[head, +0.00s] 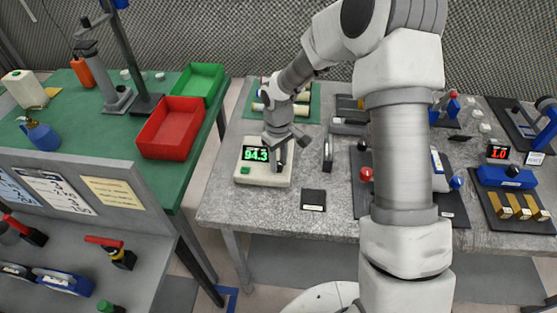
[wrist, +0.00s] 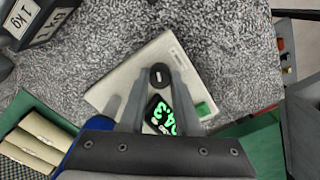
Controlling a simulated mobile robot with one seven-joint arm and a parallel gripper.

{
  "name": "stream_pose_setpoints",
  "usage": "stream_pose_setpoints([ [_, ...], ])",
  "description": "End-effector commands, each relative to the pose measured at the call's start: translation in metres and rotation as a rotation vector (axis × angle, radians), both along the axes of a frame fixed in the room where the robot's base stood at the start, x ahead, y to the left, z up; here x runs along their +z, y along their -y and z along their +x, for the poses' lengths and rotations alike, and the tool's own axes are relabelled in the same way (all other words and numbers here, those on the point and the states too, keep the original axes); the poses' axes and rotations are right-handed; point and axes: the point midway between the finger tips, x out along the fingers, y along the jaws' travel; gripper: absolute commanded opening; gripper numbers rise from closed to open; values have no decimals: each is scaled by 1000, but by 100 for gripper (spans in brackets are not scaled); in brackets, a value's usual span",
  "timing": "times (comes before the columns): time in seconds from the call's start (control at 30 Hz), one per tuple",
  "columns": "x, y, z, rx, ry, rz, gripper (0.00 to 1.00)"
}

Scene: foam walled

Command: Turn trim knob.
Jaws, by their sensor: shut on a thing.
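A pale box-shaped device (head: 262,181) stands on the grey bench, with a display (head: 256,154) reading 94.3 in green and a green button (head: 245,170) on it. In the wrist view the device (wrist: 115,91) lies under my gripper (wrist: 160,78). The trim knob (wrist: 160,76) is round and black with a pale mark, and sits between my two fingertips. My gripper also shows in the head view (head: 280,165), pointing down onto the device and shut on the knob. In the head view the fingers largely hide the knob.
Dark weights marked 1 kg (wrist: 48,25) stand beside the device. A small black plate (head: 313,200) lies to its right on the bench. A red bin (head: 170,130) and a green bin (head: 198,82) stand on the green table at left. The bench front is mostly clear.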

Motion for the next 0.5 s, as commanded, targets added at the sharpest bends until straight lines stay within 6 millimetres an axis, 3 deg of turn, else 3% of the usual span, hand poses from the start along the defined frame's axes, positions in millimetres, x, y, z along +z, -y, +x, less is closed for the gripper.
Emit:
stream_pose_setpoints([
  [0.5,2,0,0,480,1,1,0],
])
